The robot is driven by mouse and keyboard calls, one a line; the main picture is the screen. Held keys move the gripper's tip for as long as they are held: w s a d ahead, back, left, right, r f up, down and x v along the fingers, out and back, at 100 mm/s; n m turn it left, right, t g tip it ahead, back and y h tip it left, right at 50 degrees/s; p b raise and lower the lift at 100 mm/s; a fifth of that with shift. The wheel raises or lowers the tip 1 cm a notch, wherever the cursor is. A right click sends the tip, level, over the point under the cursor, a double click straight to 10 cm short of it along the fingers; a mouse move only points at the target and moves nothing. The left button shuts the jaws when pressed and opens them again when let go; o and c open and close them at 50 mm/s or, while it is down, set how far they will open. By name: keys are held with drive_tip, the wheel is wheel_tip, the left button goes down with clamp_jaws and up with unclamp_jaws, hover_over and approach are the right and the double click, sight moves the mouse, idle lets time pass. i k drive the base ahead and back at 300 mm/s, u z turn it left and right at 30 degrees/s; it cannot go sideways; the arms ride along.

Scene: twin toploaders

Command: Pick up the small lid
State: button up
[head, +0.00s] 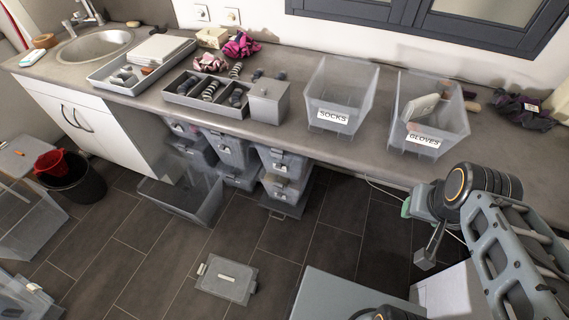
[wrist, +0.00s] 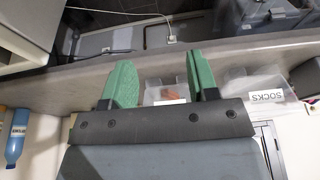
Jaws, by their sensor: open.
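A small grey rectangular lid (head: 227,279) with a pale strip on top lies flat on the dark floor tiles in the head view. A pale flat piece (head: 421,107) leans inside the clear GLOVES bin; I cannot tell whether it is also a lid. My gripper (wrist: 163,82) shows in the wrist view with its two green fingers spread apart and nothing held between them. In the head view my arm is at the right by the counter's front edge, well away from the floor lid. The wrist view does not clearly show the floor lid.
A clear SOCKS bin (head: 340,97) and GLOVES bin (head: 431,124) stand on the counter (head: 290,134). Grey storage bins (head: 228,150) are stacked below it. An open clear bin (head: 183,199) sits on the floor. The floor around the lid is mostly clear.

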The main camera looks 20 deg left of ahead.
sight(223, 279)
drive_tip(key=z, duration=0.2)
drive_tip(key=i, duration=0.65)
drive_tip(key=u, duration=3.65)
drive_tip(key=i, duration=0.5)
drive_tip(key=z, duration=0.05)
